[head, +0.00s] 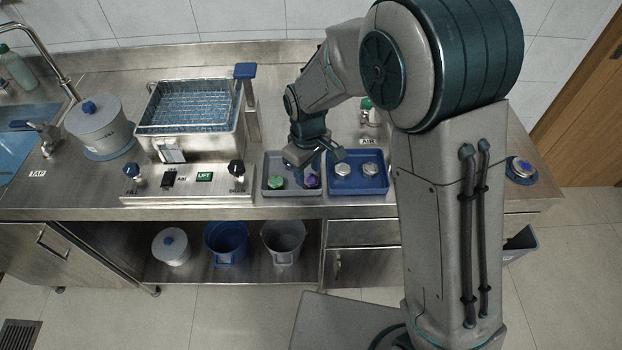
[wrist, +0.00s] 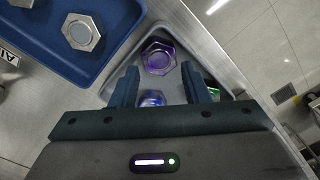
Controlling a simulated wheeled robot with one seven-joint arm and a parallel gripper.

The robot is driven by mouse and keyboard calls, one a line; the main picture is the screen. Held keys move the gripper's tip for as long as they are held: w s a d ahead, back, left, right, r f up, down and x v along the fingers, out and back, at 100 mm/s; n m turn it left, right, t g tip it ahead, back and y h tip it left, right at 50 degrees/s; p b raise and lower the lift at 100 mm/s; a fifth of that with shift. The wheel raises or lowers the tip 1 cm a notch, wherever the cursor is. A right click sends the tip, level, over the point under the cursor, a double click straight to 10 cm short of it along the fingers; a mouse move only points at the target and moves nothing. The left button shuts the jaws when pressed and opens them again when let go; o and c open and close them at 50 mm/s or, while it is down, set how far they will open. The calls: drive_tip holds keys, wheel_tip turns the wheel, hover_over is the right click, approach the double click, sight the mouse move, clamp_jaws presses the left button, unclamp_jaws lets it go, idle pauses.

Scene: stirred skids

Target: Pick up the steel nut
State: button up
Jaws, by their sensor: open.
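Two steel-coloured hexagonal nuts sit in the blue tray (head: 357,188): one on the left (head: 342,170) and one on the right (head: 370,169). In the wrist view one steel nut (wrist: 80,32) shows whole in the blue tray (wrist: 110,18); another is cut off at the top left corner. My gripper (head: 312,163) is over the grey tray, left of the blue tray. Its two fingers (wrist: 160,74) are apart with nothing gripped. A blue nut (wrist: 152,98) shows below between the fingers, and a purple nut (wrist: 158,58) lies just past the tips.
The grey tray (head: 290,192) also holds a green nut (head: 276,182). A control panel (head: 187,183) and a wire basket tank (head: 190,105) stand to the left, with a lidded pot (head: 100,127) beyond. A round dish (head: 521,168) sits at the right end of the steel bench.

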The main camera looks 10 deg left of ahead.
drive_tip(key=shift+f, duration=1)
drive_tip(key=c, duration=0.7)
drive_tip(key=shift+r, duration=0.15)
